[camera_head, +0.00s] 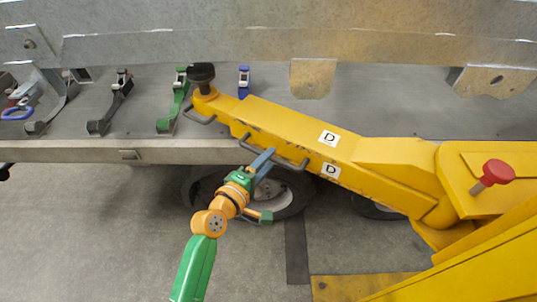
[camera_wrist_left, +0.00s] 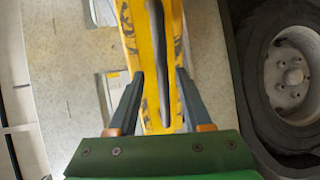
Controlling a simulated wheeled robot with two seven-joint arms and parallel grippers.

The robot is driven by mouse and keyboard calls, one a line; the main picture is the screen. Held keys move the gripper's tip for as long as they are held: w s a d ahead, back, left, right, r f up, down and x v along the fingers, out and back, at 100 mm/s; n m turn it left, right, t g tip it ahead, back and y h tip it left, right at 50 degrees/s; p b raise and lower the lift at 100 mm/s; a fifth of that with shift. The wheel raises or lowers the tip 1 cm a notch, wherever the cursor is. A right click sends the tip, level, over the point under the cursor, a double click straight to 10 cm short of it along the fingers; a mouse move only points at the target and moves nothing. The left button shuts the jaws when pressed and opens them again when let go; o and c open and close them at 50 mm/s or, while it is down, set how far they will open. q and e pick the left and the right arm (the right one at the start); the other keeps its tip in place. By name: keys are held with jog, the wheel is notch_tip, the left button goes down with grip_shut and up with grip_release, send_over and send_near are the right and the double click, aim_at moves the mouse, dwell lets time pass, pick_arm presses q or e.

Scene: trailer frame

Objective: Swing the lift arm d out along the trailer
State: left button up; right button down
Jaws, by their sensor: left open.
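The yellow lift arm d (camera_head: 300,130), marked with two "D" labels, slants across the trailer's side from the yellow post at right to its free end at upper left. A dark handle bar (camera_head: 290,163) runs along its near side. My left gripper (camera_head: 265,157) is open at this handle. In the left wrist view, the fingers (camera_wrist_left: 159,76) stand on either side of the yellow arm (camera_wrist_left: 135,20) and the dark handle bar (camera_wrist_left: 158,50). Whether they touch it I cannot tell. My right gripper is not in view.
A black knob (camera_head: 201,74) tops the arm's free end. A red knob (camera_head: 497,172) sits on the yellow post at right. Green, black and blue latches or straps lie on the trailer bed (camera_head: 400,112). A tyre (camera_head: 296,196) is below the arm. Floor at lower left is clear.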

pick_arm(q)
jog(key=x, duration=0.2)
jog(key=shift+w+f, duration=0.3)
jog(key=shift+w, duration=0.1)
jog(key=shift+s+r, duration=0.1)
jog(key=shift+c, duration=0.2)
grip_shut()
dwell(0.8)
